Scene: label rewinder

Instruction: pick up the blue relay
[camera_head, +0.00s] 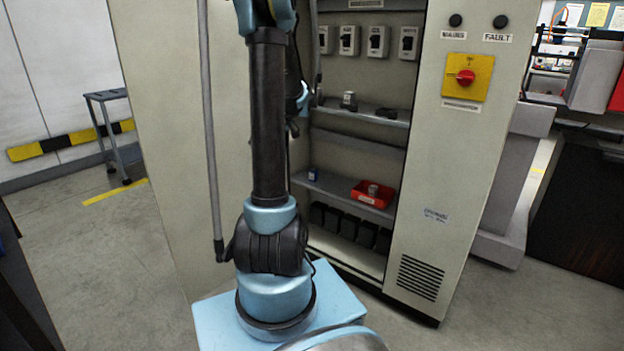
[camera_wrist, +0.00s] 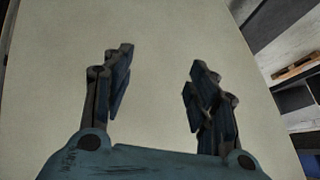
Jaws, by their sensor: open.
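A small blue block (camera_head: 313,174), which looks like the blue relay, stands on the lower shelf (camera_head: 335,189) inside the open cabinet, left of a red tray. It is small in the head view, and I do not see it in the wrist view. My gripper (camera_wrist: 160,65) is open and empty in the wrist view, with a plain beige panel behind its fingers. In the head view my arm stands in front of the cabinet and hides part of its left side. The gripper fingers cannot be made out clearly there.
The red tray (camera_head: 372,193) holds a small greyish part. A middle shelf (camera_head: 365,115) carries a light block (camera_head: 349,101) and a dark part (camera_head: 386,113). Dark bins line the cabinet bottom. The right cabinet front bears a red knob (camera_head: 466,77).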

